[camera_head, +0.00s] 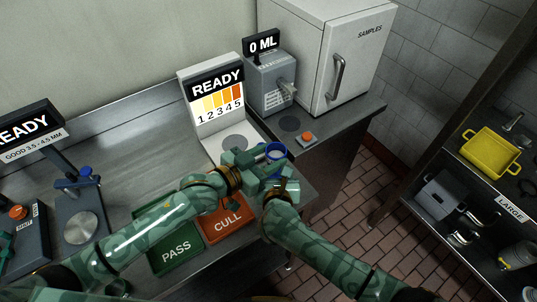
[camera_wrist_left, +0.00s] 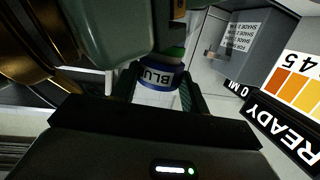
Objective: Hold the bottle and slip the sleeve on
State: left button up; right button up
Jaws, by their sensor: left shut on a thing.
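My left gripper (camera_head: 262,158) is in the middle of the head view, above the front edge of the counter. It is shut on a pale bottle (camera_wrist_left: 154,97), which stands out between its fingers in the left wrist view. A blue band with white lettering "BLU" (camera_wrist_left: 158,76) is around the bottle there. The blue piece also shows as a round rim in the head view (camera_head: 276,151). I cannot tell whether this band is the sleeve or a part of the bottle. My right gripper (camera_head: 277,187) is close beside the left one; its fingers are mostly hidden.
A READY colour-scale stand (camera_head: 214,105) and a grey 0 ML dispenser (camera_head: 270,86) are behind the grippers. Green PASS (camera_head: 176,251) and orange CULL (camera_head: 226,226) mats lie in front. A samples fridge (camera_head: 345,60) is behind right; a shelf with a yellow tray (camera_head: 490,153) is at right.

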pick_arm(q)
jog(key=shift+f, duration=0.9)
dwell(0.5)
jog(key=o, duration=1)
jog(key=v, duration=1.2)
